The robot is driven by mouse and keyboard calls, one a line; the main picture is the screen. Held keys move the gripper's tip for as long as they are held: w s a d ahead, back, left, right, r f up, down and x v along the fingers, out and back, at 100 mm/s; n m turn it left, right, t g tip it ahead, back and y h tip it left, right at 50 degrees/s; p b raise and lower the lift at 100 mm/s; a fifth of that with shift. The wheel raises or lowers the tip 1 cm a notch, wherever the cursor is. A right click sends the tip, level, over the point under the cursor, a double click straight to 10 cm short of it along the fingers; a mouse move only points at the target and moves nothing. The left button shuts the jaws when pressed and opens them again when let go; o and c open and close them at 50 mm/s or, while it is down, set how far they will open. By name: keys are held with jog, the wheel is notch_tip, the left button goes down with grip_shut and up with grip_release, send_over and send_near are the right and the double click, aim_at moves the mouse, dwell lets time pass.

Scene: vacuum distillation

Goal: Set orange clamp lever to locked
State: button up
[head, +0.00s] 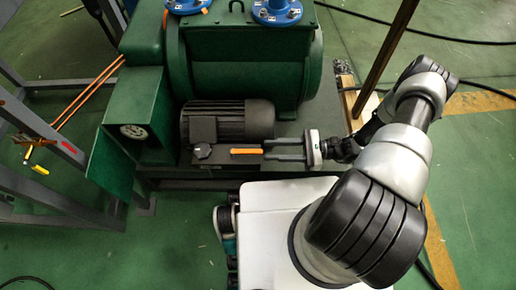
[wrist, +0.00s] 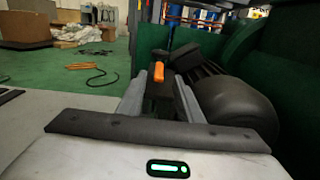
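The orange clamp lever (head: 245,151) lies level in the head view, pointing right from a dark block beside the black ribbed motor. My gripper (head: 266,150) comes in from the right with its two grey fingers apart and nothing between them. The lever's free end is close to the fingertips, roughly in line with the gap. In the wrist view the lever (wrist: 158,72) shows ahead, between the tips of my gripper (wrist: 160,80). I cannot tell whether a finger touches it.
The black motor (head: 228,119) sits right behind the lever. A large green machine (head: 245,65) with blue flanges (head: 277,12) stands beyond. A green cabinet with a gauge (head: 134,131) is at left, near a grey metal frame (head: 40,125). Green floor is open at lower left.

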jog(key=d, duration=1)
jog(key=shift+s+d, duration=0.15)
jog(key=shift+s, duration=0.15)
